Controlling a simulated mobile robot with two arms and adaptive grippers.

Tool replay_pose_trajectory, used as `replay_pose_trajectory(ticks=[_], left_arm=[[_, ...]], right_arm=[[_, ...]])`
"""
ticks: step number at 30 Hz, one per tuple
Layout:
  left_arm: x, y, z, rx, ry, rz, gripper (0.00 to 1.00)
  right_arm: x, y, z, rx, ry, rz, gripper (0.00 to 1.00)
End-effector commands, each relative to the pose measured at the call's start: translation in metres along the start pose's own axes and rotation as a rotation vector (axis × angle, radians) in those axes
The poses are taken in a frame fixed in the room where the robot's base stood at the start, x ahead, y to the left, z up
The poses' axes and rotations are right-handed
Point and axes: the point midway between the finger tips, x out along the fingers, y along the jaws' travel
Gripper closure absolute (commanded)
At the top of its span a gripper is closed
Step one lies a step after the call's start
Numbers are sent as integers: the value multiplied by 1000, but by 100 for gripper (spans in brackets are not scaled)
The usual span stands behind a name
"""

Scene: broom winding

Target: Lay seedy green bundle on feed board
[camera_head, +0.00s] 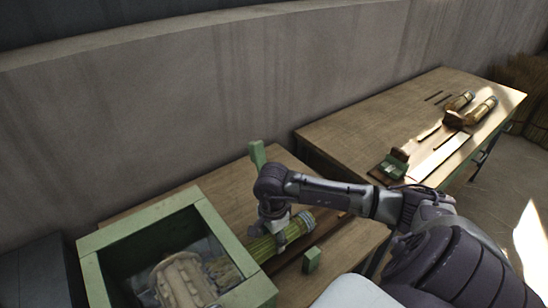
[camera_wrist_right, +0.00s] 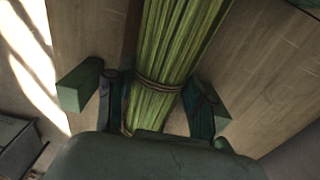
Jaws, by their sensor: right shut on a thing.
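The green bundle (camera_head: 262,247) is a bound sheaf of yellow-green stalks. My right gripper (camera_head: 278,226) is shut on it from above. In the right wrist view the bundle (camera_wrist_right: 172,50) runs between the two dark fingers of my right gripper (camera_wrist_right: 160,105), with a brown tie around it near them. One end of the bundle points into the green-framed box, and the other, pale end points right. A brown board (camera_head: 322,230) lies along the table beneath or beside the bundle; I cannot tell whether they touch. My left gripper is not in view.
The green-framed box (camera_head: 142,233) holds a pale, worn mechanism (camera_head: 183,281). Green blocks stand on either side of the bundle, one behind (camera_head: 257,154) and one in front (camera_head: 312,260). A second table (camera_head: 370,127) at the right holds brown bundles (camera_head: 481,111) and a board.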

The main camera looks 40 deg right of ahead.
Motion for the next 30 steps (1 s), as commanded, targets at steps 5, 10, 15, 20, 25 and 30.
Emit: replay_pose_trajectory(ticks=[5,10,15,20,25,30], left_arm=[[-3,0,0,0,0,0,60],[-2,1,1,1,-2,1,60],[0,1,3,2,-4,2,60],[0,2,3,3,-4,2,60],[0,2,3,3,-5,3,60],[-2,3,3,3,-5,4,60]], right_arm=[[8,1,-1,0,2,2,88],[8,1,-2,-1,2,2,88],[10,1,-2,0,1,2,37],[10,1,-2,0,1,2,22],[10,1,-2,0,1,2,22],[4,0,-2,-1,1,1,22]])
